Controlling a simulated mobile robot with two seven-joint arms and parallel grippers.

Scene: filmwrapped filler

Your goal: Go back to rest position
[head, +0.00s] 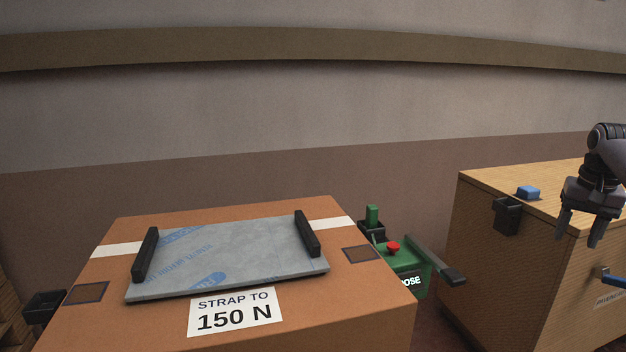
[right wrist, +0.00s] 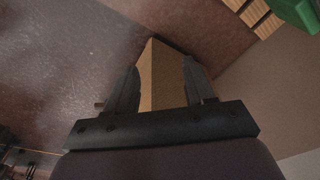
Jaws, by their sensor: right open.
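My right gripper (head: 580,242) hangs at the right edge of the head view, fingers pointing down, in front of the wooden crate. Its jaws are apart with nothing seen between them. In the right wrist view my right gripper (right wrist: 163,90) shows its two fingers spread, with a wooden surface visible beyond them in the gap. My left gripper is in neither view.
A cardboard box (head: 350,310) carries a grey film-marked panel (head: 230,260) with two black bars and a "STRAP TO 150 N" label. A green device (head: 415,275) with a red button stands beside it. A wooden crate (head: 490,260) bears a blue block (head: 528,192).

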